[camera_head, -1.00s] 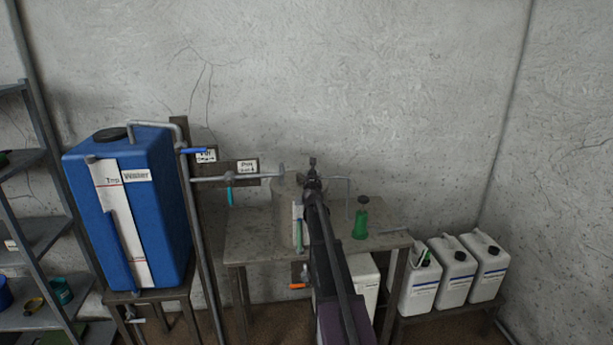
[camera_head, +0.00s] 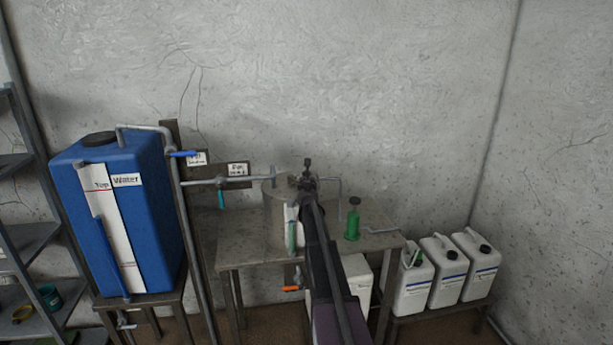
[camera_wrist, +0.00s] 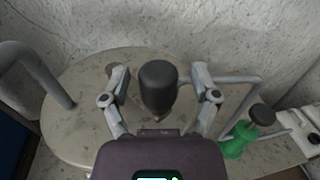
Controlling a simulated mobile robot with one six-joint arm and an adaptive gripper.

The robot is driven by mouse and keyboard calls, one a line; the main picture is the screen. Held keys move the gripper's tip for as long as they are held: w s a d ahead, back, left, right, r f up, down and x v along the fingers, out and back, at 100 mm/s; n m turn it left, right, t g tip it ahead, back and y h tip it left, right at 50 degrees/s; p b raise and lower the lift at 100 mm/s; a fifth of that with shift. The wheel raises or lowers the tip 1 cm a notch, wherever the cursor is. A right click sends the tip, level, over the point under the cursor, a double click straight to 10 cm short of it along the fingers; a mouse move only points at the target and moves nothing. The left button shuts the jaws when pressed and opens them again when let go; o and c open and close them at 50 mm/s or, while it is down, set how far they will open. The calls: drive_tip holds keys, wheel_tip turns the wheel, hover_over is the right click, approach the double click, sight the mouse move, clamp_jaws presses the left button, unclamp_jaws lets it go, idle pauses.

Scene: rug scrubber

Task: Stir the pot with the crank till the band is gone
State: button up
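The pot (camera_head: 275,215) is a grey cylinder on the grey table, with a narrow upright strip (camera_head: 291,230), pale above and green below, on its front. Its round beige top (camera_wrist: 75,125) fills much of the wrist view. The crank's black knob (camera_head: 307,163) stands upright above the pot; it also shows in the wrist view (camera_wrist: 157,85). My gripper (camera_head: 305,181) is over the pot. In the wrist view my gripper (camera_wrist: 159,90) is open, with a finger on each side of the knob and a clear gap to both. My arm hides part of the pot.
A bent grey pipe (camera_head: 341,186) stands right of the knob, and a water pipe (camera_head: 235,181) reaches in from the left. A green bottle (camera_head: 352,222) stands on the table (camera_head: 240,252). The blue water tank (camera_head: 160,200) is left; white canisters (camera_head: 445,275) are right.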

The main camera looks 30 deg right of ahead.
idle(0.3)
drive_tip(key=v, duration=1.2)
drive_tip(key=shift+a+f, duration=0.1)
idle(0.7)
